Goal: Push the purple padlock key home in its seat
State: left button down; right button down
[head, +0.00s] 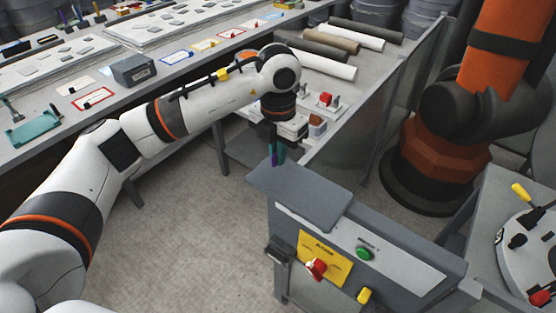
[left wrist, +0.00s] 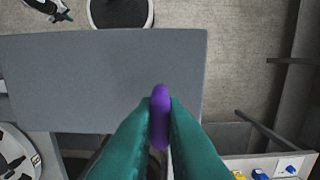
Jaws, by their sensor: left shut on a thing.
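My left gripper (head: 276,158) hangs above the grey top plate of the control box, near its far left corner. In the left wrist view its teal fingers (left wrist: 160,125) are shut on the purple padlock key (left wrist: 160,105), which stands out in front of the fingertips. In the head view only a small purple sliver shows beside the teal fingers. I cannot make out the key's seat in either view. What looks like my right gripper (left wrist: 62,14) shows small at the top left of the left wrist view; its jaws are too small to read.
The control box (head: 400,262) has a grey top plate (head: 300,195), red switch (head: 316,268) and green button (head: 364,253). A bench with rolls (head: 320,65) and framed cards lies beyond. An orange robot arm (head: 430,165) stands right. Floor left of the box is clear.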

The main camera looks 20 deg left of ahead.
pick_arm(q)
notch_tip(320, 180, up, 7)
jog(key=shift+f+b, duration=0.2)
jog(key=shift+b, duration=0.75)
jog(key=shift+r, duration=0.7)
